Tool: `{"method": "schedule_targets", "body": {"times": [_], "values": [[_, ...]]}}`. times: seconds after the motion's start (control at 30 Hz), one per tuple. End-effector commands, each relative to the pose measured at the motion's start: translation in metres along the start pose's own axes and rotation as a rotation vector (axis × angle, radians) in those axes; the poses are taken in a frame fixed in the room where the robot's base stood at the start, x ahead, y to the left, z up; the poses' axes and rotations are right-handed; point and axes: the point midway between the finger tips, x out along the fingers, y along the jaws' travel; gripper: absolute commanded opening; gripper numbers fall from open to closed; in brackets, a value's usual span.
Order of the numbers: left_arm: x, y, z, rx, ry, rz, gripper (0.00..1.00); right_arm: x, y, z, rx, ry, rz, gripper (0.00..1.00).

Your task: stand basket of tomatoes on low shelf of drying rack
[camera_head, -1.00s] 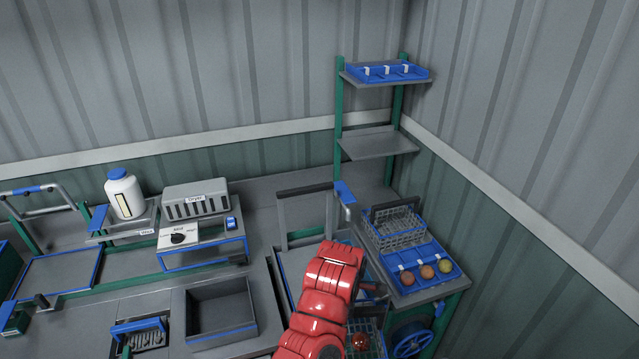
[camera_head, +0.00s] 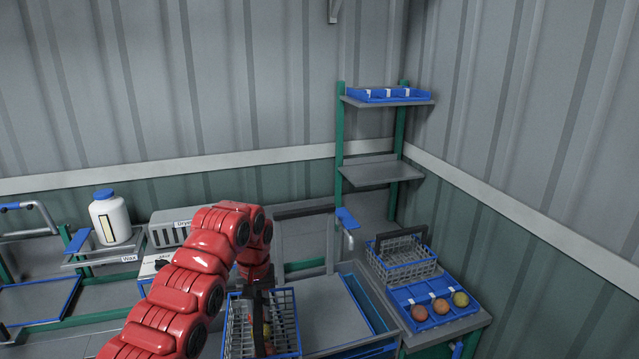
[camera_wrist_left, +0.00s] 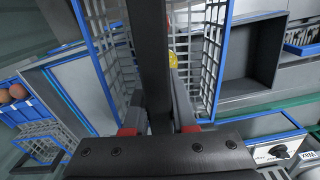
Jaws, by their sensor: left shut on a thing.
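My left gripper (camera_head: 257,285) is shut on the dark handle of a grey wire basket with a blue rim (camera_head: 290,326). Red and yellow tomatoes show inside it, partly hidden by the handle. In the left wrist view the fingers (camera_wrist_left: 158,118) close on the dark handle bar (camera_wrist_left: 151,60), between the basket's walls (camera_wrist_left: 208,60). A yellow tomato (camera_wrist_left: 173,58) shows beside the bar. The rack with green posts (camera_head: 339,140) stands in the back corner. Its lower grey shelf (camera_head: 372,172) is bare. My right gripper is not in view.
The rack's upper shelf holds a blue tray (camera_head: 390,95). At the right, a bench bears another wire basket (camera_head: 402,262) and a blue tray (camera_head: 405,297) with three tomatoes. A white bottle (camera_head: 110,222) and a dryer box (camera_head: 170,228) stand at the left.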

Motion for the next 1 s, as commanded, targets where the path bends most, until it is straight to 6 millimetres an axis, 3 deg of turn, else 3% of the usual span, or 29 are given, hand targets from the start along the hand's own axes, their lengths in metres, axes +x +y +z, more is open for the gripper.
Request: {"method": "schedule_targets", "body": {"times": [0.1,0.27,1.0], "values": [[0.001,-0.021,-0.002,0.084,0.002,-0.002,0.0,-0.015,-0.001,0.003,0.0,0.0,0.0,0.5],[-0.004,-0.033,-0.003,0.149,0.003,-0.002,0.0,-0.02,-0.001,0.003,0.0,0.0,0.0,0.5],[-0.006,-0.034,-0.002,0.158,0.0,-0.003,0.0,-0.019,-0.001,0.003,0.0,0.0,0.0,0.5]]}}
